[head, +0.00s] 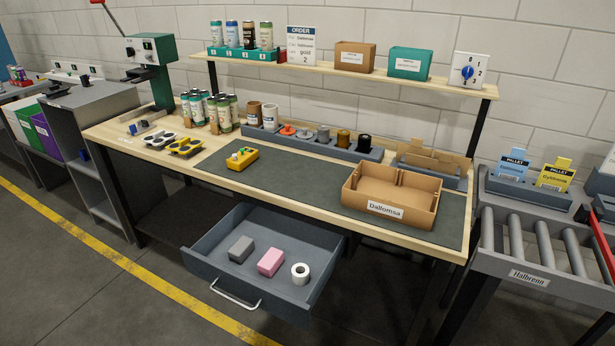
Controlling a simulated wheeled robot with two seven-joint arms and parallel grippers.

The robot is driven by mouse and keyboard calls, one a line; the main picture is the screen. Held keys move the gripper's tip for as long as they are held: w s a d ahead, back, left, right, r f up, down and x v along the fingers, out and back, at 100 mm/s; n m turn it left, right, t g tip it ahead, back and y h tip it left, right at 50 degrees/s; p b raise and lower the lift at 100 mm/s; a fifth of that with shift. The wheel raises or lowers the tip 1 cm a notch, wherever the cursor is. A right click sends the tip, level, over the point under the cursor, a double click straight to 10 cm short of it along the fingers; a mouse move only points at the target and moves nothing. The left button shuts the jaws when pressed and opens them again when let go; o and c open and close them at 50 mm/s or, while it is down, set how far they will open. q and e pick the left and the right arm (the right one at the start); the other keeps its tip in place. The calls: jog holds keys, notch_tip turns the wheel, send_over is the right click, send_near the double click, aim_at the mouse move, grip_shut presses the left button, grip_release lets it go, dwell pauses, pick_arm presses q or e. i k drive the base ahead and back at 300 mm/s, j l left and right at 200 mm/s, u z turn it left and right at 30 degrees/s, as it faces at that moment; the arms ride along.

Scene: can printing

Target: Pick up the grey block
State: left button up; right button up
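The grey block (241,249) lies in the left part of an open grey drawer (212,238) under the workbench. A pink block (270,262) lies to its right in the same drawer, apart from it. A white roll (300,273) sits further right. Nothing covers the grey block. Neither of my grippers shows in the head view.
The drawer, with its handle (234,296) at the front, sticks out below the bench edge. A cardboard box labelled Dallomsa (391,212) and a yellow device (242,159) stand on the dark mat (300,184). A roller conveyor (530,245) is at the right.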

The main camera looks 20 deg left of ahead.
aim_at(241, 249)
jog(key=u, duration=1.15)
